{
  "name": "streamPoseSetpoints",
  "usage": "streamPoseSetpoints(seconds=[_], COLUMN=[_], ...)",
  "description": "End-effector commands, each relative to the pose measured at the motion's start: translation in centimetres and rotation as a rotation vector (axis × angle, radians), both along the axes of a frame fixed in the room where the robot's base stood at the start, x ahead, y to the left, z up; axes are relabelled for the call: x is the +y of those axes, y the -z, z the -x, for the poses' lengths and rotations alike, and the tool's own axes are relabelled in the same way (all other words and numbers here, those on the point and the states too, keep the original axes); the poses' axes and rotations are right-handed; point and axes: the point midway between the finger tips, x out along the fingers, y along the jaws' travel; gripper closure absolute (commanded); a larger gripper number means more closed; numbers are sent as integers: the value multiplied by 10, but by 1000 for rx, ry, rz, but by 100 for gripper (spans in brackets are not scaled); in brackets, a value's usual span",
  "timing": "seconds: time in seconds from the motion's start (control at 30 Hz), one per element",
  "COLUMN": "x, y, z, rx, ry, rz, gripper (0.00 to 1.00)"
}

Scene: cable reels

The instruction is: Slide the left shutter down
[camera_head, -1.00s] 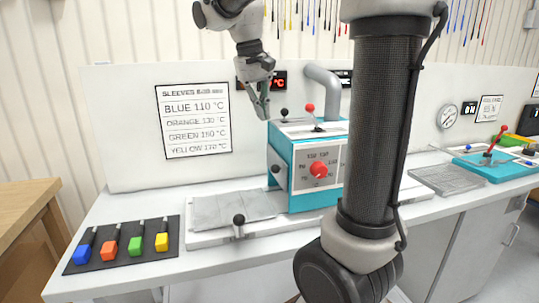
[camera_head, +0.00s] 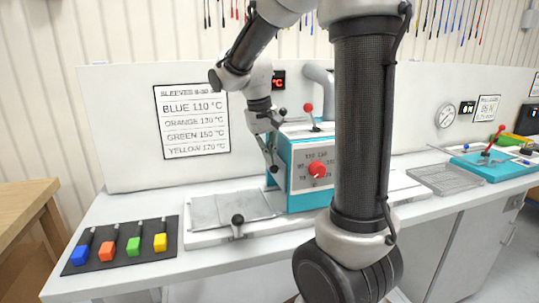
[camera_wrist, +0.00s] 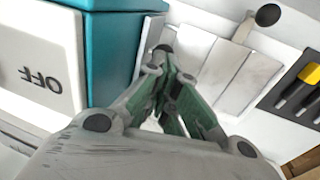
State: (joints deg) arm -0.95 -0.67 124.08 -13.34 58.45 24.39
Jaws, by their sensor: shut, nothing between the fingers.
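The teal and white heating machine (camera_head: 310,168) stands on the bench, with a red dial on its front. A small black knob (camera_wrist: 163,48) shows beside its teal side wall in the wrist view; I take it for the left shutter's knob. The shutter panel itself is not clearly seen. My gripper (camera_head: 273,167) is shut and empty, pointing down at the machine's left side. In the wrist view its fingertips (camera_wrist: 166,62) come together just below the knob in the picture; I cannot tell whether they touch it.
A grey plate tray (camera_head: 205,211) with a black-knobbed lever (camera_head: 238,220) lies left of the machine. A dark mat (camera_head: 90,265) with coloured blocks is at the front left. A red-knobbed lever (camera_head: 309,109) and a black-knobbed one (camera_head: 283,111) stand on the machine's top.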

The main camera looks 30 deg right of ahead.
Motion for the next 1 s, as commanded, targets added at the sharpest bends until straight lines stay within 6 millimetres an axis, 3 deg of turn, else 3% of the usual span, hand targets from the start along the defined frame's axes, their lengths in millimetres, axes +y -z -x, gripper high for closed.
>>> streamPoseSetpoints(seconds=[0.27,0.5,0.63,1.0], x=[0,0,0,0], y=[6,54,71,75], z=[0,1,1,0], rx=[2,5,3,2], ry=[0,0,1,0], rz=[0,1,0,-1], gripper=[100,100,100,100])
